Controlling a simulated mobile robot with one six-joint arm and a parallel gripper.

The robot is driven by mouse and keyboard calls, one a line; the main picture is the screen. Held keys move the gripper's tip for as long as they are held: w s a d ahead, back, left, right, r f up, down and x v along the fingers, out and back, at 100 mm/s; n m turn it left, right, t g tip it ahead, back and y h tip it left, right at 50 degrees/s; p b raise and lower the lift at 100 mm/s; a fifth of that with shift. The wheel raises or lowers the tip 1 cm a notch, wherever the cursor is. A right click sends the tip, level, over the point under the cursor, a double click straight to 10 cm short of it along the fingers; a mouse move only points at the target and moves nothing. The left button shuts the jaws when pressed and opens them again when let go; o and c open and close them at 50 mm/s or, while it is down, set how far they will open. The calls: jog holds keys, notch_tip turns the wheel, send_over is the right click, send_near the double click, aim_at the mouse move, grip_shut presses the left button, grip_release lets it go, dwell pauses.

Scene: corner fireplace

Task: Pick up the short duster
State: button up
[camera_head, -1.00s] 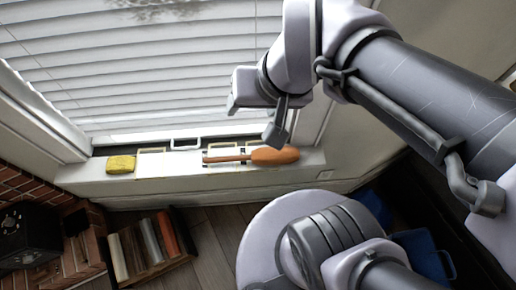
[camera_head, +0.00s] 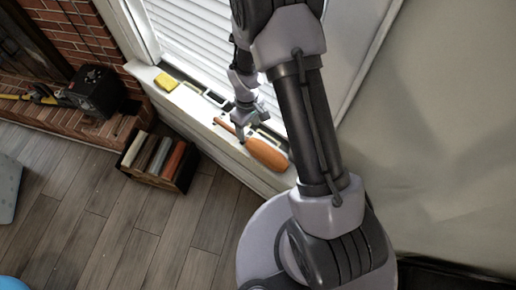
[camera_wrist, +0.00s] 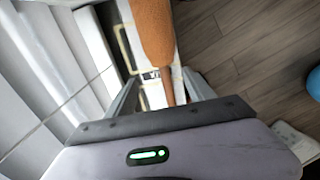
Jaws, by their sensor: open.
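The short duster, with an orange head (camera_head: 266,154) and a thin brown handle (camera_head: 228,128), lies on the white window sill (camera_head: 190,104). My gripper (camera_head: 243,130) is over the sill at the duster's handle, close to where it meets the head. In the wrist view the duster (camera_wrist: 154,30) runs from the top edge down between my two open fingers (camera_wrist: 160,90). The handle's lower end is hidden behind the gripper body. I cannot tell whether the fingers touch it.
A yellow sponge (camera_head: 166,82) and several small frames lie along the sill. The window blinds (camera_head: 190,40) stand close behind my arm. Wood floor (camera_head: 90,215) is open there.

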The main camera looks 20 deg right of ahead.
aim_at(247, 140)
notch_tip(247, 140, down, 3)
jog(key=shift+f+b, duration=0.15)
jog(key=shift+b, duration=0.2)
jog(key=f+b, duration=0.1)
jog(key=f, duration=0.2)
jog(key=f+b, duration=0.1)
jog(key=f, duration=0.1)
jog(key=shift+a+f+b, duration=0.3)
jog(key=shift+a+f, duration=0.05)
jog(key=shift+r, duration=0.15)
jog(key=shift+c, duration=0.4)
grip_shut()
